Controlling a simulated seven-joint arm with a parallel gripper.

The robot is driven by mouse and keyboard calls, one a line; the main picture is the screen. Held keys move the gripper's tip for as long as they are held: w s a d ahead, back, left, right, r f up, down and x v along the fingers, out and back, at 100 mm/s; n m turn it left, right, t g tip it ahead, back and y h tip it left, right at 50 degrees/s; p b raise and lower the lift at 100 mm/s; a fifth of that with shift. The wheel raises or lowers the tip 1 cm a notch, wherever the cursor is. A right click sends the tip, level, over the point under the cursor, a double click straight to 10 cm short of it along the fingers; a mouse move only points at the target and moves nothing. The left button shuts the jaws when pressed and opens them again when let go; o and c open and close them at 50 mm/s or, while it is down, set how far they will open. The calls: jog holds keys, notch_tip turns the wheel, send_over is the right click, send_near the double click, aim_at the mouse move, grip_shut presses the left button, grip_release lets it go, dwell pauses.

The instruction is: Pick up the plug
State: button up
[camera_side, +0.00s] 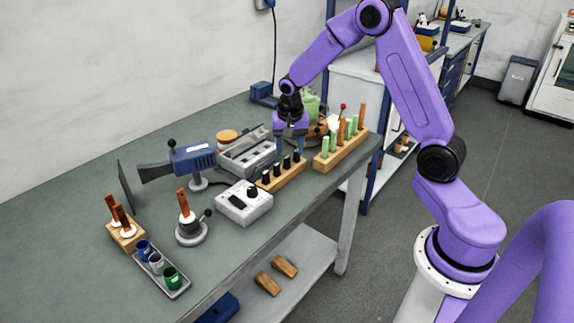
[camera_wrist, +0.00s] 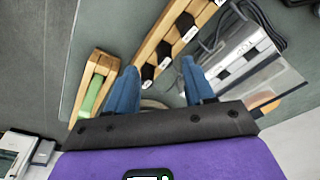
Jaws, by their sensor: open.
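Several black plug-like pieces (camera_side: 287,162) stand upright in a row in a low wooden rack (camera_side: 264,187); I cannot tell which one the task means. In the wrist view, some of these black pieces (camera_wrist: 163,48) show in the wooden rack (camera_wrist: 174,22) ahead of my fingertips. My gripper (camera_side: 290,150) points down above the back of the bench, close to the rack's far end. In the wrist view my gripper (camera_wrist: 158,66) has its two blue fingers apart, with nothing seen held.
A second wooden rack (camera_side: 325,166) with green and brown rods stands to the right, near the bench edge. A grey open case (camera_side: 247,152) lies to the left. A white control box (camera_side: 245,205) is in front. The front of the bench (camera_side: 245,250) has clear room.

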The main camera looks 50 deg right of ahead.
aim_at(287, 157)
jog(key=shift+w+d+f, duration=0.1)
jog(key=shift+w+f, duration=0.1)
jog(key=shift+f, duration=0.65)
jog(key=shift+w+d+f, duration=0.1)
jog(key=shift+w+f, duration=0.15)
jog(key=shift+f, duration=0.55)
jog(key=shift+w+f, duration=0.2)
jog(key=shift+f, duration=0.65)
grip_shut()
